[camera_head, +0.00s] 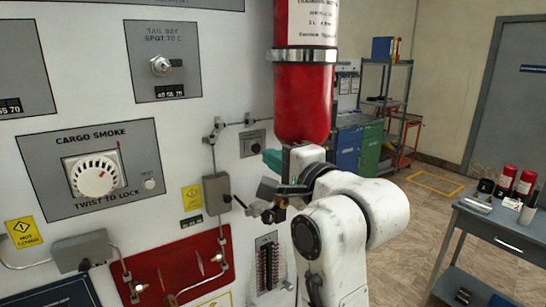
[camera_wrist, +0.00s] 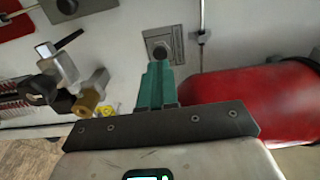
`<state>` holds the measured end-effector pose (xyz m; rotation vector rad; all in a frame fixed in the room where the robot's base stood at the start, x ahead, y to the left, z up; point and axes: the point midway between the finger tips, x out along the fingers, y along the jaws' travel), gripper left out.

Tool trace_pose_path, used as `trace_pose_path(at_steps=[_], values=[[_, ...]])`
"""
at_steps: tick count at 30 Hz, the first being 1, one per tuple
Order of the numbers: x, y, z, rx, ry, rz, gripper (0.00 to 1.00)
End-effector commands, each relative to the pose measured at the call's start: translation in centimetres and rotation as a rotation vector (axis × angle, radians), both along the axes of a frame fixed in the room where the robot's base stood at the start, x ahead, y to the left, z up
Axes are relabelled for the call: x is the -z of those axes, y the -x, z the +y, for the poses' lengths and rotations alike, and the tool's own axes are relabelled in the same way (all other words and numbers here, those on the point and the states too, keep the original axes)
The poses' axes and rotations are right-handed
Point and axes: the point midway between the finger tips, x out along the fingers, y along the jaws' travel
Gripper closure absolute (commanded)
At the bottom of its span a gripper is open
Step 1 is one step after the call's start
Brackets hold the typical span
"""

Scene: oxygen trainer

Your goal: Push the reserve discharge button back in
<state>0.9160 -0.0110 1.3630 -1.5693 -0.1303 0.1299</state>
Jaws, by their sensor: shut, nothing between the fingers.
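A small grey plate (camera_wrist: 175,38) with a round dark button (camera_wrist: 161,50) is on the white panel, straight ahead of my fingertips in the wrist view. I take it for the reserve discharge button; its label is not readable. The plate also shows in the head view (camera_head: 252,143), left of the red cylinder. My gripper (camera_wrist: 158,68) is shut and empty, its teal fingers together and pointing at the button. The tips are very close to the button; I cannot tell whether they touch it. The teal fingers also show in the head view (camera_head: 271,158).
A large red cylinder (camera_head: 303,100) hangs close beside my gripper. A valve with a brass fitting (camera_wrist: 88,103) sticks out left of the fingers in the wrist view. A grey box (camera_head: 216,193) with conduit is left of my gripper. A table (camera_head: 490,226) stands at the right.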

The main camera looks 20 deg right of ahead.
Motion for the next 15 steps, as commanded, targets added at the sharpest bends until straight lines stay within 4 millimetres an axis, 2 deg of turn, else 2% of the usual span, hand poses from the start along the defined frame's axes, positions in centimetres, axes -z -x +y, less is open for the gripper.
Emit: trace_pose_path(at_steps=[11, 15], values=[[0.2, 4.4, -0.8, 0.001, 0.002, -0.001, 1.0], [0.2, 6.8, -1.2, 0.002, 0.002, -0.002, 1.0]])
